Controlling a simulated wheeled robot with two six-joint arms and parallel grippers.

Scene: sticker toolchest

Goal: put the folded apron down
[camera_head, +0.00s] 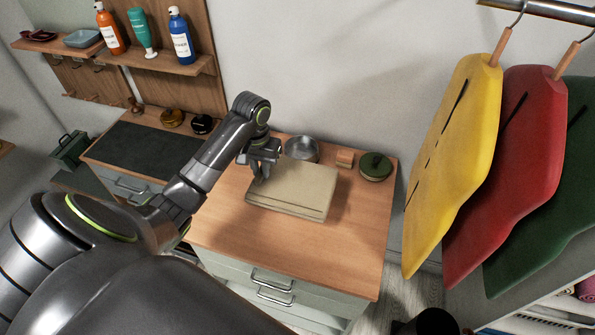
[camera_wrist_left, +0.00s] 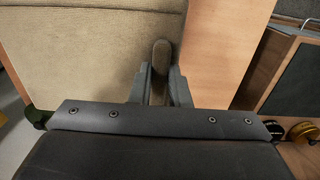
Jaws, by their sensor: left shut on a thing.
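The folded apron (camera_head: 297,190) is a flat beige stack of cloth over the wooden worktop (camera_head: 347,250). My left gripper (camera_head: 262,163) is shut on its back-left edge. In the left wrist view, the apron (camera_wrist_left: 85,55) fills the upper left, with its edge between the fingers of my left gripper (camera_wrist_left: 160,70). The cloth lies level, at or very close to the wood; I cannot tell whether its whole underside touches. My right gripper is not in view.
The front and right of the worktop are clear. Yellow (camera_head: 456,150), red (camera_head: 515,165) and green garments hang at right. Bottles stand on a shelf (camera_head: 165,62).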

